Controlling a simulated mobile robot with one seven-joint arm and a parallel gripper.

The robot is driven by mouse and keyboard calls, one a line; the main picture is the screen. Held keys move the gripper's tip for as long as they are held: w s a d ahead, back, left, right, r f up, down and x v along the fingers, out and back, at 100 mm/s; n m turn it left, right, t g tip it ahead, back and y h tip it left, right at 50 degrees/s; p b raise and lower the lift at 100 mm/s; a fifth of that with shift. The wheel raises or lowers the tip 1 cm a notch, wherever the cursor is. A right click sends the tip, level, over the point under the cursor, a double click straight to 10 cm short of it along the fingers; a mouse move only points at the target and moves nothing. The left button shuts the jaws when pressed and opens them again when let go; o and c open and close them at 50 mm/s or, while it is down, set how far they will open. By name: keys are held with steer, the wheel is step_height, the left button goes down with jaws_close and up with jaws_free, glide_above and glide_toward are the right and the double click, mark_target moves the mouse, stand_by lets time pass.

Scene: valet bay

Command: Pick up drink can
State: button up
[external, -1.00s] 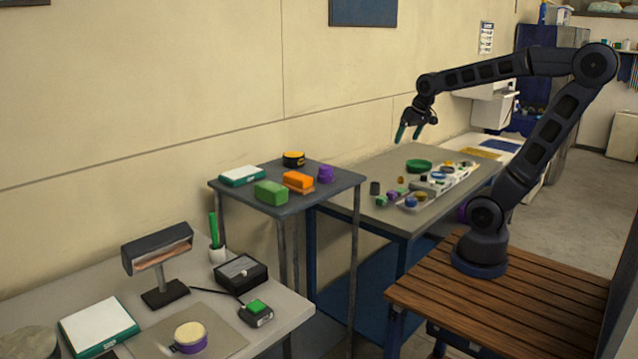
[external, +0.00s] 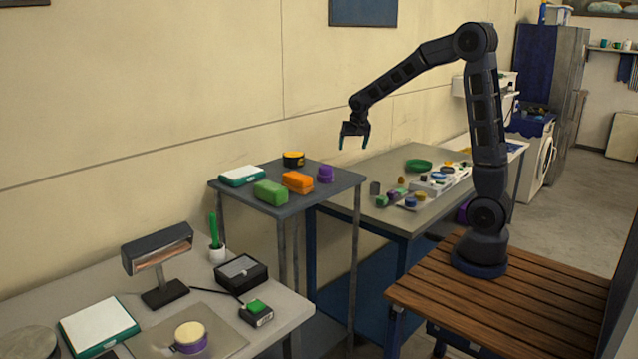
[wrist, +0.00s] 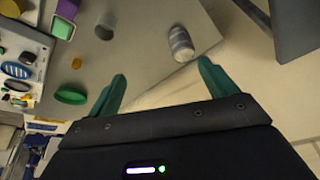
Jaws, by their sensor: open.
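A grey can (wrist: 181,44), which I take to be the drink can, is in the upper middle of the wrist view, near an edge of the grey table. In the external view it is a small dark grey cylinder (external: 375,188) at the near left part of the far table. My gripper (external: 354,141) is open with green fingers, in the air above and left of the can in the external view. In the wrist view the gripper (wrist: 161,72) has nothing between its fingertips. The can lies beyond them, closer to the right finger.
The far table (external: 432,204) also holds a green bowl (external: 418,164), a tray of small items (external: 440,178) and small coloured pieces. A smaller table (external: 284,206) beside it carries a green block (external: 270,193), an orange block (external: 298,182) and a purple item (external: 326,174). The wall is close behind.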

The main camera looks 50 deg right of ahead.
steer(key=shift+m+h, duration=0.5)
steer(key=shift+m, duration=0.4)
steer(key=shift+w+d+f, duration=0.5)
steer(key=shift+w+f, duration=1.95)
steer(key=shift+f, duration=1)
steer(key=shift+w+d+f, duration=0.55)
steer(key=shift+w+f, duration=1.85)
steer(key=shift+f, duration=1)
steer(key=shift+w+d+f, duration=0.5)
steer(key=shift+w+f, duration=1.95)
steer(key=shift+f, duration=1)
steer(key=c, duration=1.3)
steer(key=shift+r, duration=0.15)
